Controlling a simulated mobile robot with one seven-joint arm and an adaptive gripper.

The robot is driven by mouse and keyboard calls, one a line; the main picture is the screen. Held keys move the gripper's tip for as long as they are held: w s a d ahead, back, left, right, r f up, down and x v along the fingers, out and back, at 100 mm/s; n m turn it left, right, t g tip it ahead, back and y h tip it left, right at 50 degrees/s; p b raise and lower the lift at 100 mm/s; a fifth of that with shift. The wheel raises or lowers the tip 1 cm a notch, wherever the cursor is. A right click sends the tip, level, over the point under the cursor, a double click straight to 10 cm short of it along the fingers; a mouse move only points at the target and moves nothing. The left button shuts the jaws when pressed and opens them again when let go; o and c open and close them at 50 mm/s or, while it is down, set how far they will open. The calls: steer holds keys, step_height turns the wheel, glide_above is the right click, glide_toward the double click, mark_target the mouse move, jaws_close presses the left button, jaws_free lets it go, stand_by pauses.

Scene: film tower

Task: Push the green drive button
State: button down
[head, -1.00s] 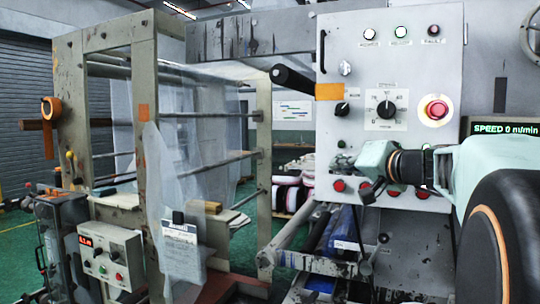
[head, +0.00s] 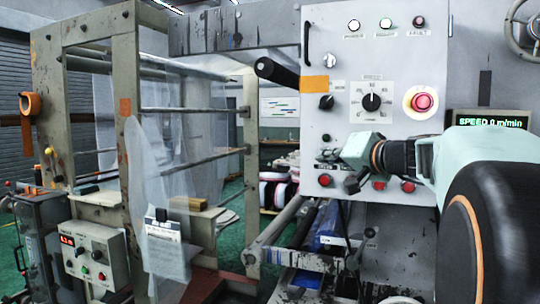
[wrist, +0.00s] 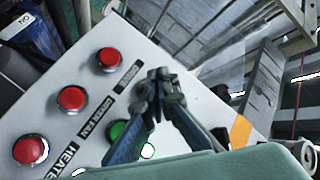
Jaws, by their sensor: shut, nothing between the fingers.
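My gripper (head: 352,186) is at the lower part of the grey control panel (head: 318,110) in the head view. In the wrist view its fingers are shut and empty, with the tips (wrist: 159,76) together over the panel face. A green button (wrist: 116,131) beside the "DRYER FAN" label is partly covered by one finger. The label (wrist: 131,76) beside the top red button (wrist: 110,59) is too small to read. The spot across that label is hidden behind my fingertips, so no green drive button can be made out. I cannot tell whether the tips touch the panel.
Other red buttons (wrist: 71,98) line the panel. A red emergency-type button (head: 421,102), a dial (head: 371,101) and a black handle (head: 277,73) sit higher up. A smaller control box (head: 88,250) stands at lower left. The speed display (head: 489,121) reads 0 m/min.

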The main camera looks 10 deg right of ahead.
stand_by(0.8)
steer(key=shift+w+d+b, duration=0.25)
steer(key=shift+w+b, duration=0.1)
